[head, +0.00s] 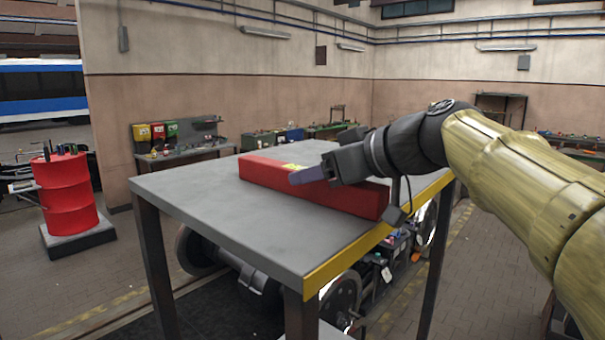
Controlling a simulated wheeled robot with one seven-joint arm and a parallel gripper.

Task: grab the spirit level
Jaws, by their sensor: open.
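The spirit level (270,176) is a long red bar with a small yellow mark on its top. It lies on the grey table (215,215), slanting from the back left to the front right, where its end is near the yellow front edge. My gripper (308,175) is in front of the middle of the bar in the picture and hides part of it. Its jaws are open. I cannot tell whether a finger touches the bar or is just above it.
The left part of the table top is clear. A red drum (68,195) stands on the floor at the left. A bogie with wheels (342,300) is beneath and behind the table. A workbench (180,155) with coloured bins is by the back wall.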

